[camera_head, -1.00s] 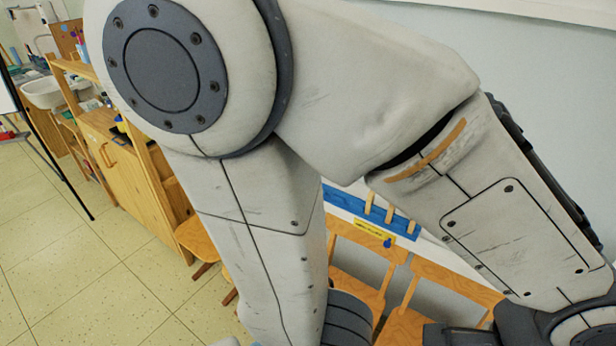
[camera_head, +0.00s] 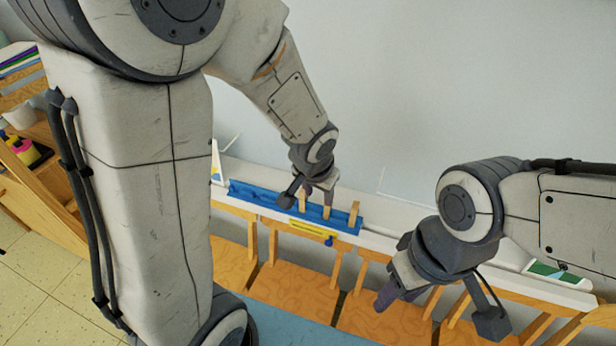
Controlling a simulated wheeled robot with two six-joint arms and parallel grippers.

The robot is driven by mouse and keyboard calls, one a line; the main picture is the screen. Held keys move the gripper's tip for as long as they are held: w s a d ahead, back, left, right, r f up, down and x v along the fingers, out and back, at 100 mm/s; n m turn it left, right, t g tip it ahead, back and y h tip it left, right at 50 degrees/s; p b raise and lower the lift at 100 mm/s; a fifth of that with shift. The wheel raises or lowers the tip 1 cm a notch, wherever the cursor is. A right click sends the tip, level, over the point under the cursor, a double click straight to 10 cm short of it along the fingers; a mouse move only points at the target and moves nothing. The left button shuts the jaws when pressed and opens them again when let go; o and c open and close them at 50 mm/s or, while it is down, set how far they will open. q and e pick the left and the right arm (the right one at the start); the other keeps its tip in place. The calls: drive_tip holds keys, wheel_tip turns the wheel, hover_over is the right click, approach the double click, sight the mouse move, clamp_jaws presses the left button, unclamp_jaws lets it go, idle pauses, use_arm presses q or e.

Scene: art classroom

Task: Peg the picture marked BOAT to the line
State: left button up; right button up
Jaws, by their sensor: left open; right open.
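Several wooden pegs (camera_head: 354,214) stand in a blue rack (camera_head: 265,200) on a white ledge along the wall. My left gripper (camera_head: 318,197) points down over the rack among the pegs; it is open, and I cannot tell whether it touches a peg. My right gripper (camera_head: 388,298) is open and empty, in front of the ledge and right of the rack. A card with green and blue (camera_head: 548,270) lies at the ledge's right end, partly behind my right arm; I cannot read any marking. No picture legibly marked BOAT shows, and I cannot make out the line.
Wooden chairs (camera_head: 275,285) stand below the ledge. A blue surface (camera_head: 290,325) is at the bottom. A wooden shelf (camera_head: 45,190) stands at left. The wall above the ledge is clear.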

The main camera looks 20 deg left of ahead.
use_arm(q)
drive_tip(key=n+t, duration=0.1)
drive_tip(key=n, duration=0.1)
approach(302, 192)
drive_tip(key=b+x, duration=0.6)
drive_tip(key=x, duration=0.5)
drive_tip(key=shift+b, duration=0.4)
drive_tip(key=shift+w+f, duration=0.25)
drive_tip(key=shift+f, duration=0.15)
clamp_jaws()
drive_tip(key=shift+r, duration=0.15)
